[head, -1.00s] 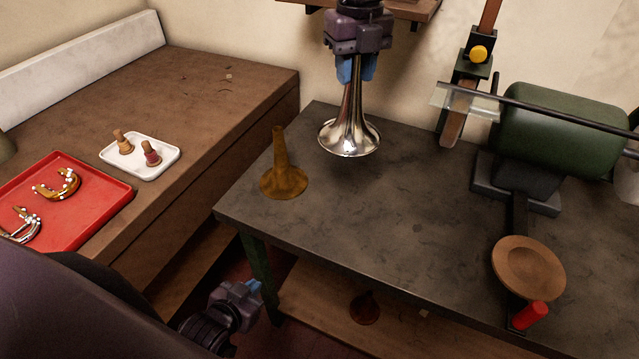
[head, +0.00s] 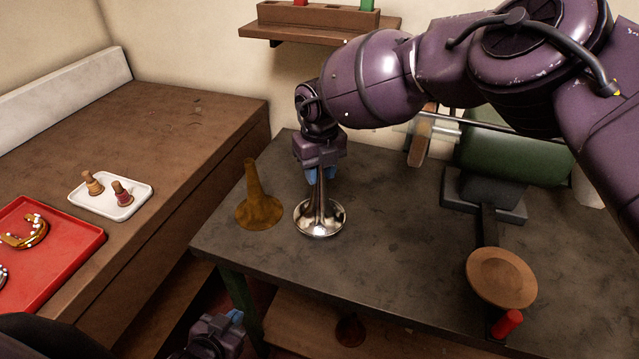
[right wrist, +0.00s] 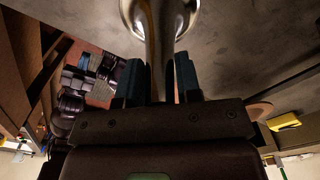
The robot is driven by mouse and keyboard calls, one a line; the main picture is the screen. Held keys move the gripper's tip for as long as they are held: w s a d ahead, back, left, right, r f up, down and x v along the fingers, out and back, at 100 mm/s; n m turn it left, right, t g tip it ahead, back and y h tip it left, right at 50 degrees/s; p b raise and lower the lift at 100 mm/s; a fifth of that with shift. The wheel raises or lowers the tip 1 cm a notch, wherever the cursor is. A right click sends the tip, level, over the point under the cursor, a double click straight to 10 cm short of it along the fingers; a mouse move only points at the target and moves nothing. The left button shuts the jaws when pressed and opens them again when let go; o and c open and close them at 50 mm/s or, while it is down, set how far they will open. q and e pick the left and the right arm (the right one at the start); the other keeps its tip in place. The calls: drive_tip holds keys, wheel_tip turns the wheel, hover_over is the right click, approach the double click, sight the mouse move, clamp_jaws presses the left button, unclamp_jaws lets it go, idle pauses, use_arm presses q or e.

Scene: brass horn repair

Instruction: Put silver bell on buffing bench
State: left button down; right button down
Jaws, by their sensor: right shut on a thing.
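The silver bell (head: 320,217) is upright, flared rim down, at the dark buffing bench (head: 400,255); its rim looks to be on or just over the bench top. My right gripper (head: 321,176) is shut on the bell's narrow upper stem. In the right wrist view the bell (right wrist: 158,40) runs up between the two blue fingers (right wrist: 158,82). My left gripper (head: 236,318) hangs low in front of the bench, apart from everything; its opening cannot be made out.
A brown bell (head: 257,205) stands close left of the silver one. The green buffing machine (head: 510,155) and a round wooden disc (head: 501,277) are at the right. A red tray (head: 85,240) and white tray (head: 130,198) lie on the left bench. The middle of the buffing bench is clear.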

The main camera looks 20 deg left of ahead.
sight(320, 182)
wheel_tip(320, 182, down, 4)
drive_tip(key=shift+r, duration=0.1)
drive_tip(key=shift+f, duration=0.2)
drive_tip(key=c, duration=0.8)
unclamp_jaws()
drive_tip(key=shift+r, duration=0.5)
wheel_tip(320, 182, up, 11)
drive_tip(key=shift+r, duration=0.15)
